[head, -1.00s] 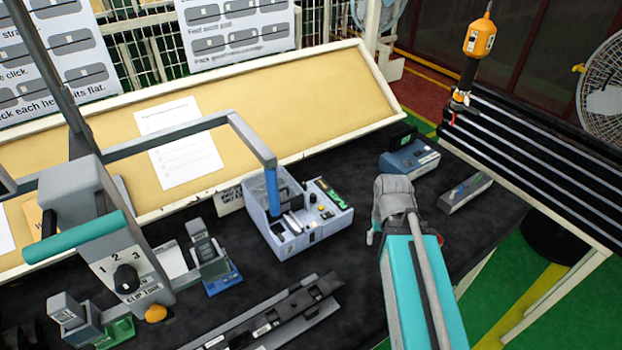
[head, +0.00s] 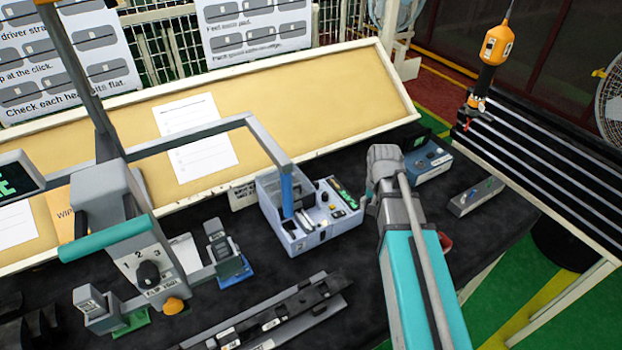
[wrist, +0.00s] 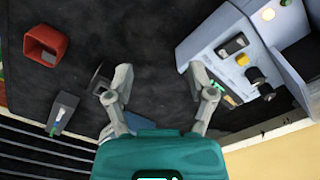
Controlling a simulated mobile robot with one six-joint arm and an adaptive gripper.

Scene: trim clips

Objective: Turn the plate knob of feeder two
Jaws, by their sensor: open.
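A pale blue-grey feeder box (head: 298,243) stands mid-bench in the head view, with what looks like a 2 on its front. Its top panel has a green strip, a yellow button and small black controls. In the wrist view the box (wrist: 212,47) is at the upper right, with a yellow button (wrist: 242,60) and a black knob (wrist: 256,75). I cannot read which control is the plate knob. My gripper (wrist: 162,93) is open and empty, its right finger overlapping the box's near edge in the picture. In the head view my wrist hides the fingertips, right of the box.
A station with a numbered dial (head: 149,274) and teal handle (head: 108,237) stands left. A grey overhead frame (head: 190,138) reaches over the box. A black rail (head: 270,315) lies in front.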

